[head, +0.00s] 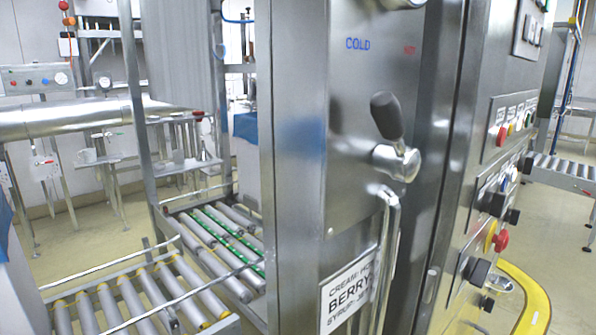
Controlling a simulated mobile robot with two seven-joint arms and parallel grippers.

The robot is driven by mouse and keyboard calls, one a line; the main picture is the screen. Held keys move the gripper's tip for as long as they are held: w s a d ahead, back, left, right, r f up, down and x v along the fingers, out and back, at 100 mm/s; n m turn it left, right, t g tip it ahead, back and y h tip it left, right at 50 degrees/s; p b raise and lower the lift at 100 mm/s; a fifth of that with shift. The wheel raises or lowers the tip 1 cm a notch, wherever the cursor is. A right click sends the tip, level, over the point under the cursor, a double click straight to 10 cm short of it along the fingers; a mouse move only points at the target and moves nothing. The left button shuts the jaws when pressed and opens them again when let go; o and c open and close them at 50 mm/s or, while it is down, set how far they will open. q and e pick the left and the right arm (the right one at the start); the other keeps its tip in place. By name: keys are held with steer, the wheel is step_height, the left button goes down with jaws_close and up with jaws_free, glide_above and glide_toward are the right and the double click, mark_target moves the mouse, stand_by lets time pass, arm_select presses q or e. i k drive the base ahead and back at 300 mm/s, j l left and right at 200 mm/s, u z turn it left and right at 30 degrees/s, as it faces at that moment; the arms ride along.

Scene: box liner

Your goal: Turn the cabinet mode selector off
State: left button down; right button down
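A steel cabinet (292,180) fills the middle and right. On its front, a lever with a black handle (387,115) leans up and left from a round metal pivot (397,161), below a blue COLD label (357,44) and a red label (409,50), likely HOT. On the right-hand face, seen at a steep angle, are an upper button panel (512,116) and a lower panel with black knobs (492,203) and a red button (501,240) on yellow. I cannot tell which control is the mode selector or read its setting. Neither gripper is in view.
A roller conveyor (150,295) runs at the lower left. A vertical bar handle (388,250) stands out from the cabinet front, beside a BERRY sign (349,294). Another conveyor (562,172) is at the far right. Open floor (565,240) with a yellow curved band lies at the right.

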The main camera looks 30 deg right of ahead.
mark_target(493, 204)
steer(key=z, duration=2.05)
steer(key=k+l+z, duration=0.2)
steer(key=l, duration=0.45)
steer(key=i, duration=0.1)
